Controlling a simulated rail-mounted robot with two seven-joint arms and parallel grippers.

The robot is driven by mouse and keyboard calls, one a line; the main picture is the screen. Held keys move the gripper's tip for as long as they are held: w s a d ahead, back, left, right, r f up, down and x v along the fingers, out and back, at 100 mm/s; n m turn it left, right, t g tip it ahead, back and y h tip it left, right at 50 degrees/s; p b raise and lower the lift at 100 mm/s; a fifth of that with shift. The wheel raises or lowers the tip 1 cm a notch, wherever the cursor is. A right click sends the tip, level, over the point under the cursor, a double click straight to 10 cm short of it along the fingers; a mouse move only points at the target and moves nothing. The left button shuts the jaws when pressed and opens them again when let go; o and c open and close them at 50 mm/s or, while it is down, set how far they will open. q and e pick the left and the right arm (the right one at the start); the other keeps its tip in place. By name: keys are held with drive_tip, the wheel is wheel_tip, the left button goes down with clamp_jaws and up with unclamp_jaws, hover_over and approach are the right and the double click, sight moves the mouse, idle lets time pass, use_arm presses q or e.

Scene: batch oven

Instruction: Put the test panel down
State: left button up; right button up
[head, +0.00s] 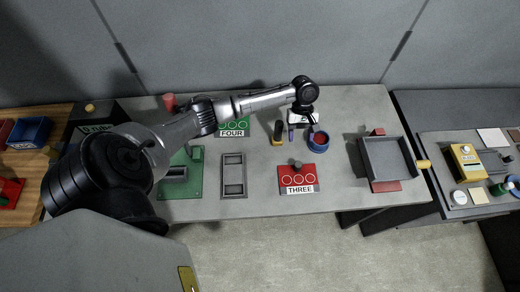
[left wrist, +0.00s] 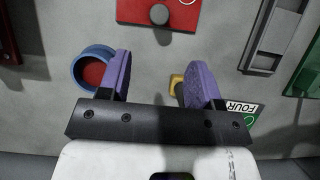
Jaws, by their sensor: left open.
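A red panel labelled THREE (head: 297,187), with rings and a round knob, lies flat on the grey bench; part of it also shows at the top of the left wrist view (left wrist: 135,12). A green panel labelled FOUR (head: 241,101) lies farther back, partly behind my left arm. I cannot tell which of them is the test panel. My left gripper (head: 300,132) is above the bench, behind the red panel and beside a blue round dish. In the left wrist view its purple fingers (left wrist: 157,72) are apart with nothing between them. My right gripper is not in view.
The blue dish (head: 311,145) with a red inside is close to the gripper. A yellow-and-black piece (head: 278,138) stands to its left. A grey slotted holder (head: 233,191), a green fixture (head: 190,192) and a grey tray (head: 402,176) occupy the bench. Bare bench lies between dish and tray.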

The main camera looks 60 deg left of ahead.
use_arm(q)
drive_tip(key=s+d+f+m, duration=0.2)
drive_tip(key=d, duration=0.1)
drive_tip(key=s+d+f+m, duration=0.2)
drive_tip(key=s+d, duration=0.1)
drive_tip(key=s+d+f+m+y, duration=0.1)
drive_tip(key=s+d+f+m, duration=0.1)
drive_tip(key=d, duration=0.1)
drive_tip(key=shift+s+d+f, duration=0.25)
drive_tip(key=shift+s+f, duration=0.1)
drive_tip(key=shift+s, duration=0.05)
drive_tip(key=s+d+m, duration=0.1)
drive_tip(key=s, duration=0.1)
drive_tip(key=s+d+m+t, duration=0.1)
drive_tip(key=s+d, duration=0.1)
drive_tip(key=s+d+f+m+t, duration=0.1)
drive_tip(key=s+d+m, duration=0.1)
drive_tip(key=shift+s+d+f+y, duration=0.1)
drive_tip(key=shift+s+d+y, duration=0.1)
drive_tip(key=shift+s+y, duration=0.2)
drive_tip(key=s+r+m+t+y, duration=0.2)
drive_tip(key=s+r+m, duration=0.3)
drive_tip(key=s, duration=0.6)
drive_tip(key=shift+s+d+r+t+y, duration=0.25)
drive_tip(key=shift+r+t+y, duration=0.15)
drive_tip(key=shift+r+t, duration=0.35)
